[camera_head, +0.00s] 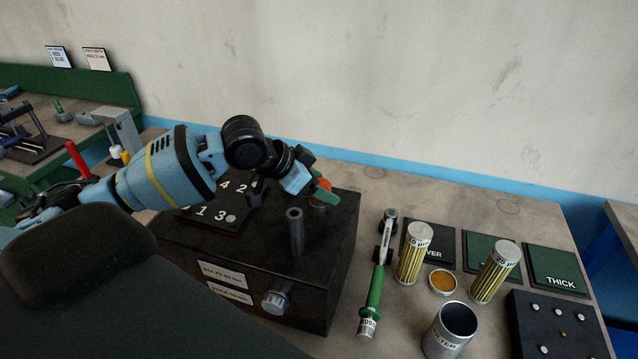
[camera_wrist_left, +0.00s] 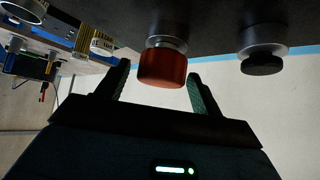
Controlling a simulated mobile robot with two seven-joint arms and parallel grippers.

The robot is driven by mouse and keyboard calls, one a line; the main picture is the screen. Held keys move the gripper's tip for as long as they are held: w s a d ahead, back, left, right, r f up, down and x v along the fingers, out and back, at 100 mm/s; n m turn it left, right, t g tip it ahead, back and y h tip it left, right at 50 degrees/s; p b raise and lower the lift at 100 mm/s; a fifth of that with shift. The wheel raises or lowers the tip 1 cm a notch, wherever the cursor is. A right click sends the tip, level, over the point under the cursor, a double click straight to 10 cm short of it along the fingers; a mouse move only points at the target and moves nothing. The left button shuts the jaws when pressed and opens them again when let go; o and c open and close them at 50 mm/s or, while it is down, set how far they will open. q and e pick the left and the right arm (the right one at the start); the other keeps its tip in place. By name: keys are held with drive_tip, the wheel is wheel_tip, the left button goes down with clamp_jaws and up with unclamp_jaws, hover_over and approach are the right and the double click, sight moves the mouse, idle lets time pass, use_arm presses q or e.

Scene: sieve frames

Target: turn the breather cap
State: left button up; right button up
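The breather cap appears to be the orange-red cap (camera_head: 320,198) at the far side of the black box (camera_head: 338,235). In the head view my left gripper (camera_head: 316,188) covers much of it. In the left wrist view the red cap (camera_wrist_left: 163,68) sits on a metal collar, between the two fingers of my left gripper (camera_wrist_left: 160,80). The fingers are open, with a visible gap on each side of the cap. A second cap, black (camera_wrist_left: 263,62), stands on its own metal collar to the right in that view. My right gripper is not in view.
The box also carries a numbered plate (camera_head: 218,210), an upright metal post (camera_head: 295,232) and a front knob (camera_head: 276,300).

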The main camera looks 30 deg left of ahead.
use_arm(q)
drive_tip(key=c, duration=0.9)
